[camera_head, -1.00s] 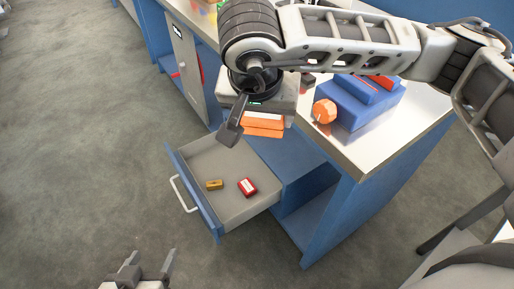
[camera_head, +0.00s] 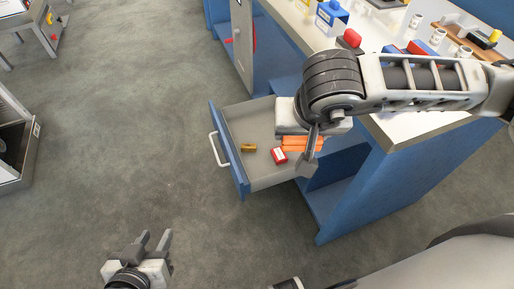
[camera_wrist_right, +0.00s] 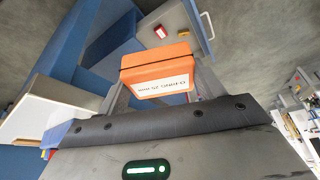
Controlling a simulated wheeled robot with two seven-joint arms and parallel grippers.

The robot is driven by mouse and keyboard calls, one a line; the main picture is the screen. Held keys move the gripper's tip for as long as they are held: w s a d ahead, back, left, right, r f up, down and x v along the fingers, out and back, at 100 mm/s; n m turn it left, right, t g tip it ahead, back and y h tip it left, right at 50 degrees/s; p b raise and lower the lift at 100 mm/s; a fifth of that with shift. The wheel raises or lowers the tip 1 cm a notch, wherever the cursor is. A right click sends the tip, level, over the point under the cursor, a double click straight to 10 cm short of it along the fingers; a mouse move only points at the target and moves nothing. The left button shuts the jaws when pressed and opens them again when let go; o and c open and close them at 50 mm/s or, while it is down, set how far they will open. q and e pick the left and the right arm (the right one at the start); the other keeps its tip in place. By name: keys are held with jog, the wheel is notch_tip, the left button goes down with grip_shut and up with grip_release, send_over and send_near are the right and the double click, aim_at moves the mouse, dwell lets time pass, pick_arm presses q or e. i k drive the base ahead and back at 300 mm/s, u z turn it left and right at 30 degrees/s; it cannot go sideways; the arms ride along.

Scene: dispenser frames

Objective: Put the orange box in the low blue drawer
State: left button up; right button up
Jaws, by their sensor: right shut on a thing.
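The orange box (camera_head: 293,147) is in my right gripper (camera_head: 311,143), whose fingers are shut on its sides; the right wrist view shows the box (camera_wrist_right: 157,65) with a white label. The low blue drawer (camera_head: 232,160) is pulled open, with a grey inside and a white handle. In the head view the box overlaps the drawer's right end; its height above the drawer floor is hard to tell. A small red box (camera_head: 279,156) and a yellow item (camera_head: 249,147) lie in the drawer. My left gripper (camera_head: 155,238) is open and empty over the floor at lower left.
The blue workbench (camera_head: 348,190) with a pale top stands right of and behind the drawer. Several parts and a blue container (camera_head: 330,14) are on its top. A grey cabinet door (camera_head: 240,45) stands behind. The floor left of the drawer is clear.

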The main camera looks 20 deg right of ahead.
aim_at(262, 130)
jog(key=u, duration=2.05)
jog(key=i, duration=0.2)
jog(key=z, duration=1)
jog(key=i, duration=2.1)
jog(key=z, duration=1.7)
jog(key=i, duration=0.9)
jog(key=z, duration=0.85)
